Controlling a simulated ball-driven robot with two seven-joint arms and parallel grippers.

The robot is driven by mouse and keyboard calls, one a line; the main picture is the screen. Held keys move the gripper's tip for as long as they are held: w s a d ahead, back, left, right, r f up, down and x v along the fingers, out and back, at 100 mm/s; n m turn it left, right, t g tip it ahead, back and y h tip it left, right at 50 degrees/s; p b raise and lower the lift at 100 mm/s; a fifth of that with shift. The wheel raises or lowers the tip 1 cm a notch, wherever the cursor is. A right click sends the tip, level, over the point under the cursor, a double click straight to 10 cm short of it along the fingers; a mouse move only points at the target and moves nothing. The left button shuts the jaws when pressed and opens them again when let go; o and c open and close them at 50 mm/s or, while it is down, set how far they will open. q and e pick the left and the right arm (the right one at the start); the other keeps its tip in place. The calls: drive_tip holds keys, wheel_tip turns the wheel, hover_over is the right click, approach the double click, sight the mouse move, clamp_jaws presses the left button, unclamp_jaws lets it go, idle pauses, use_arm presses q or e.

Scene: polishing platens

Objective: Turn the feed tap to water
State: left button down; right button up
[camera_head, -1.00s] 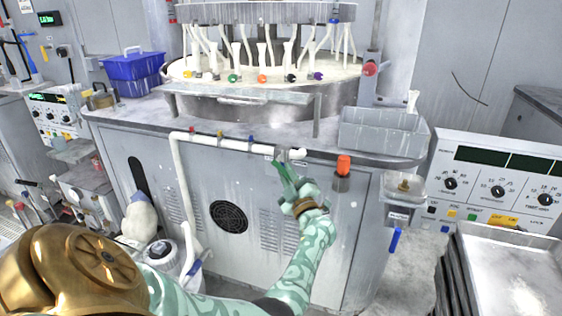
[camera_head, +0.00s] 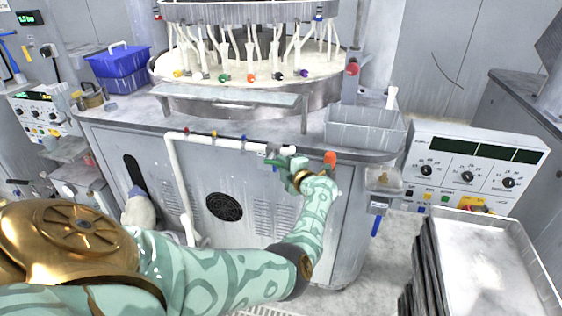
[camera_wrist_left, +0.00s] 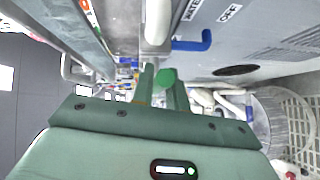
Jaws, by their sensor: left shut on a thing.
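The feed tap sits on the cabinet front at the right end of a white pipe (camera_head: 205,139), mostly hidden by my left gripper (camera_head: 279,160) in the head view. In the left wrist view, a round green piece (camera_wrist_left: 167,76), seemingly the tap's handle, is between the two fingers of my left gripper (camera_wrist_left: 161,84), which are shut on it. Small labels, one reading OFF (camera_wrist_left: 230,12), are on the cabinet near a blue lever (camera_wrist_left: 192,42). The exact angle of the tap cannot be told. My right gripper is not in view.
The polishing machine (camera_head: 230,98) stands on the cabinet top. An orange knob (camera_head: 330,158) is just right of my gripper. A grey bin (camera_head: 366,130) is at the cabinet's right end. A control box (camera_head: 470,165) and stacked trays (camera_head: 490,262) stand at the right.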

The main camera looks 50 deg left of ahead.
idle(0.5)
use_arm(q)
drive_tip(key=c, duration=1.4)
unclamp_jaws()
drive_tip(key=p+v, duration=0.3)
drive_tip(key=v, duration=0.9)
